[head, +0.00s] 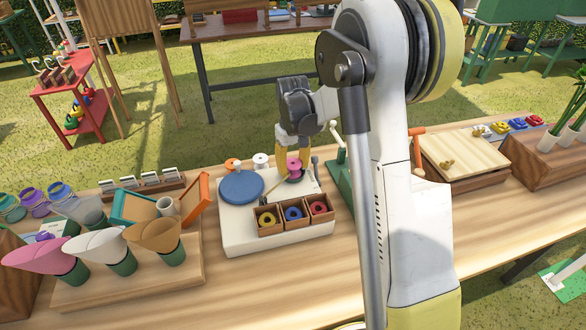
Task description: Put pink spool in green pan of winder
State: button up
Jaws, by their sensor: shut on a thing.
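The pink spool (294,164) is between the fingertips of my gripper (292,158), above the back right of a white board. My gripper points down and is shut on the spool. I cannot tell whether the spool touches the board. A green piece (342,182) with an upright lever shows just right of the board, partly hidden behind my arm; I cannot tell whether it is the winder. No green pan can be made out clearly.
The white board (272,243) holds a blue disc (241,186) and three small wooden boxes (293,228) with yellow, blue and red rings. An orange spool (232,164) and a white spool (261,160) stand behind.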

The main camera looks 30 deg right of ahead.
aim_at(293, 163)
jog(key=shift+f, duration=0.1)
jog(key=o, duration=1)
notch_tip(293, 163, up, 12)
jog(key=p, duration=0.4)
jog(key=s+a+r+t, duration=0.3)
jog(key=s+a+r, duration=0.4)
jog(key=s+r, duration=0.25)
jog(key=shift+s+a+f+m+t, duration=0.15)
jog(key=shift+s+a+t, duration=0.6)
jog(key=shift+s, duration=1.45)
jog(key=shift+s+a+f+m+t, duration=0.2)
jog(key=shift+s+a+t, duration=0.6)
jog(key=shift+s, duration=1.35)
jog(key=shift+s+a+f+n+t, duration=0.2)
jog(key=shift+s+a+t, duration=0.55)
jog(key=shift+s, duration=1.45)
